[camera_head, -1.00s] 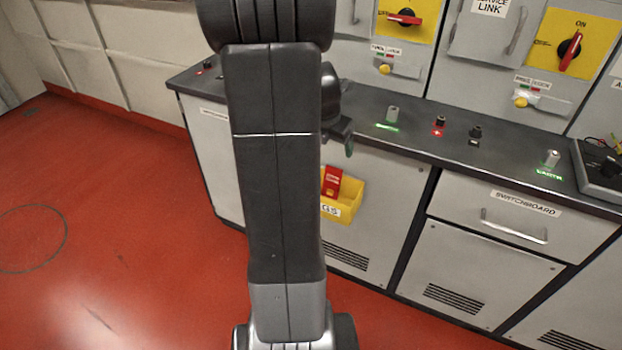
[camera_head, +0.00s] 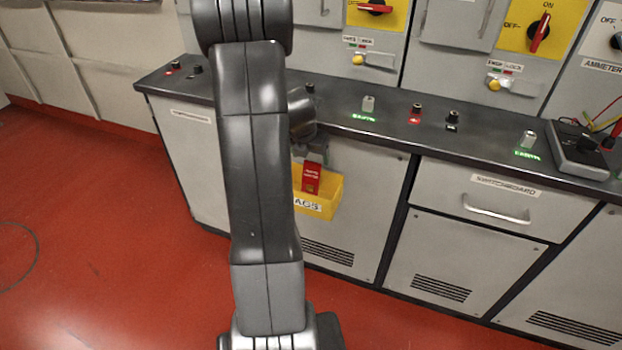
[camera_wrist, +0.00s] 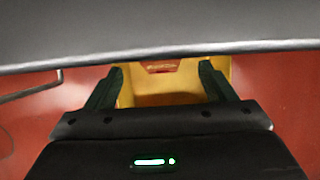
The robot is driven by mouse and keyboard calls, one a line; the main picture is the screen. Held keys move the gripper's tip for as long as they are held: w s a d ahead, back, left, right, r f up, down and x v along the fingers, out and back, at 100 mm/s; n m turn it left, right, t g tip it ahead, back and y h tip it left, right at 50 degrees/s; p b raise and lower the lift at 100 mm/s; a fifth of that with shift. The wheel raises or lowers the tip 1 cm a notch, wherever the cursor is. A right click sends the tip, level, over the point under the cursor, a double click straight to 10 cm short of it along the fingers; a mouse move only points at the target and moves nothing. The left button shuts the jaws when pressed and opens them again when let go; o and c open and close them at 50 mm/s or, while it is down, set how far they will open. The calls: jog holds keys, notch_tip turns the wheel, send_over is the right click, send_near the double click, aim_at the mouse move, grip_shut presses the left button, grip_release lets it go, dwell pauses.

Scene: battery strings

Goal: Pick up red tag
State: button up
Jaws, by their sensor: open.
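The red tag (camera_head: 312,178) stands upright in the yellow bin (camera_head: 328,206), which is fixed to the cabinet front and marked with a label ending in "AGS". In the head view my gripper (camera_head: 312,150) is just above the tag, partly hidden behind my arm. In the wrist view my gripper (camera_wrist: 165,86) has its two dark fingers spread apart over the yellow bin (camera_wrist: 190,85). A small part of the red tag (camera_wrist: 160,70) shows between and beyond the fingers, under the grey counter edge. Nothing is between the fingertips that I can see.
The dark counter (camera_head: 390,135) overhangs the bin and crosses the top of the wrist view. On it are several terminals and a meter box (camera_head: 580,150). A drawer handle (camera_head: 495,210) sticks out at right. The red floor (camera_head: 120,230) is open at left.

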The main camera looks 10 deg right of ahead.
aim_at(312, 163)
jog(key=x, duration=0.3)
jog(key=shift+w+f+b, duration=0.1)
jog(key=shift+f+b, duration=0.2)
jog(key=shift+b, duration=0.05)
jog(key=c, duration=1.4)
jog(key=shift+r, duration=0.1)
jog(key=shift+s+a+r, duration=0.15)
jog(key=shift+s+r, duration=0.1)
jog(key=shift+r, duration=0.05)
notch_tip(312, 163, up, 10)
jog(key=p, duration=0.3)
jog(key=s+a, duration=0.5)
jog(key=s, duration=0.3)
jog(key=s+a, duration=0.5)
jog(key=s, duration=0.3)
jog(key=shift+a+r+b, duration=0.4)
jog(key=shift+b, duration=0.05)
